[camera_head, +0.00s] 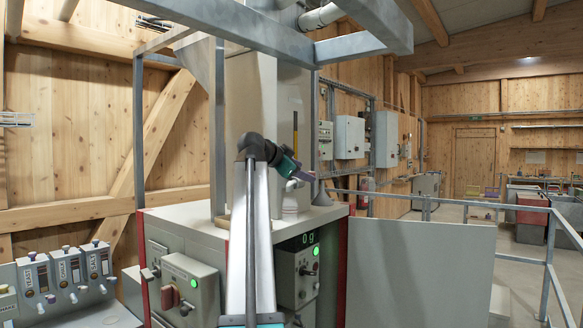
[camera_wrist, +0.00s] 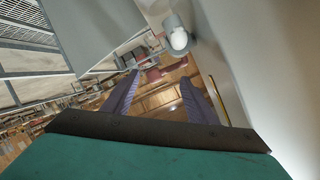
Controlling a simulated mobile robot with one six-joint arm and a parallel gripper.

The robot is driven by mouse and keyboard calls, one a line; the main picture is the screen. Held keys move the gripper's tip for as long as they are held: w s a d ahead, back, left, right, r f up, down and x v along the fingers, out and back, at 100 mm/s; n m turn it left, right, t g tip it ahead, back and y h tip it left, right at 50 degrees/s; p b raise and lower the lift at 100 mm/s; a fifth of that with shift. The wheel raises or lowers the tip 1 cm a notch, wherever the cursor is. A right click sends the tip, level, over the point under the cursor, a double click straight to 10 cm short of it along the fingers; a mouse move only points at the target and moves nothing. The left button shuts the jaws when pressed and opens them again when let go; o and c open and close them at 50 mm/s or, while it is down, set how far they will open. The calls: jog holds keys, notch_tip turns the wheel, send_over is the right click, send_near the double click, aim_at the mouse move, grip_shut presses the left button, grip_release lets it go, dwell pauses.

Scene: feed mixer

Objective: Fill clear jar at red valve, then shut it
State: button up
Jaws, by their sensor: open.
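My gripper (camera_head: 303,178) is raised in front of the tall pale mixer column in the head view, with its fingers pointing right. In the wrist view its two purple-grey fingers (camera_wrist: 160,88) are spread apart with nothing between them. I cannot make out a clear jar in either view. I cannot identify a red valve for certain. A dark red knob (camera_head: 168,297) sits on a grey control box on the mixer's left side, well below my gripper.
A control box with a "0 g" display (camera_head: 307,238) and a green light is on the mixer's front. Labelled dispensers (camera_head: 70,275) stand at lower left. A grey panel (camera_head: 418,272) and railing (camera_head: 549,265) stand at right. Overhead steel beams (camera_head: 270,30) cross above.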

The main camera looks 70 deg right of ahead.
jog(key=shift+x, duration=0.9)
jog(key=shift+c, duration=0.5)
jog(key=c, duration=1)
